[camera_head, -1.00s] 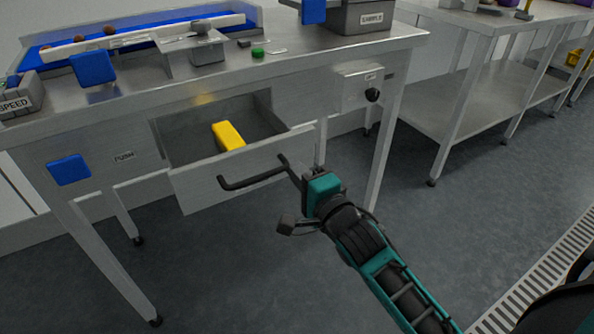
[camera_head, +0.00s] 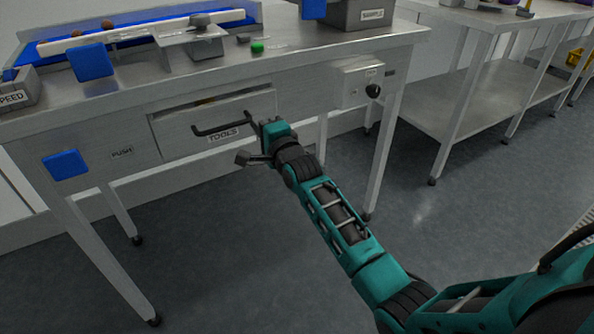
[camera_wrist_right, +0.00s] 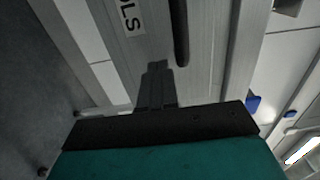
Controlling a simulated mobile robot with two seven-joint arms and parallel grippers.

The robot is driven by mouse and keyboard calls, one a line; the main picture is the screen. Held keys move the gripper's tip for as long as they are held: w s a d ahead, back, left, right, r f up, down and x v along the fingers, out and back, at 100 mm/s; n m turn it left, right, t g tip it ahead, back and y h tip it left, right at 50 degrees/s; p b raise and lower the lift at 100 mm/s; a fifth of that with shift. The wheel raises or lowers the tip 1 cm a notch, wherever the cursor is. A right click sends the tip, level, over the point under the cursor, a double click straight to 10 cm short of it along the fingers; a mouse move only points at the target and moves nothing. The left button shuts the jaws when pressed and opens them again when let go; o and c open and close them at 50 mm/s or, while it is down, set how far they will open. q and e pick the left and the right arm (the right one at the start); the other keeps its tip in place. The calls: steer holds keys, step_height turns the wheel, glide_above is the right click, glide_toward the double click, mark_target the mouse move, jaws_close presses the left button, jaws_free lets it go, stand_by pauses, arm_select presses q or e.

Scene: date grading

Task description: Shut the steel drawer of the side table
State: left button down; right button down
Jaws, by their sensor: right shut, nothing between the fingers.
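The steel drawer (camera_head: 180,136) of the side table (camera_head: 120,115) is nearly shut in the head view. A narrow gap shows along its top edge, with a sliver of yellow inside. Its front carries a dark bar handle (camera_head: 215,129) and a TOOLS label. My right gripper (camera_head: 264,124) is shut and empty, at the right end of the drawer front beside the handle. In the right wrist view the shut fingers (camera_wrist_right: 157,72) point at the drawer front (camera_wrist_right: 140,45), next to the handle (camera_wrist_right: 179,30). Contact cannot be told for certain. My left gripper is not in view.
On the table top are a blue conveyor (camera_head: 130,36), a grey SAMPLE box (camera_head: 362,16) and a green cap (camera_head: 257,47). A control box with a black knob (camera_head: 373,91) hangs right of the drawer. Another steel table (camera_head: 485,22) stands at the right. The floor between is clear.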

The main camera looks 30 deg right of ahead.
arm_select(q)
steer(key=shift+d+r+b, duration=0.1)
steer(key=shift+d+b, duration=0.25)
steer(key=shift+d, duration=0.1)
arm_select(e)
steer(key=w, duration=0.2)
steer(key=shift+w+r, duration=0.3)
steer(key=shift+w, duration=0.05)
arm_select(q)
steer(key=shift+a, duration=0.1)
arm_select(e)
steer(key=shift+s, duration=0.1)
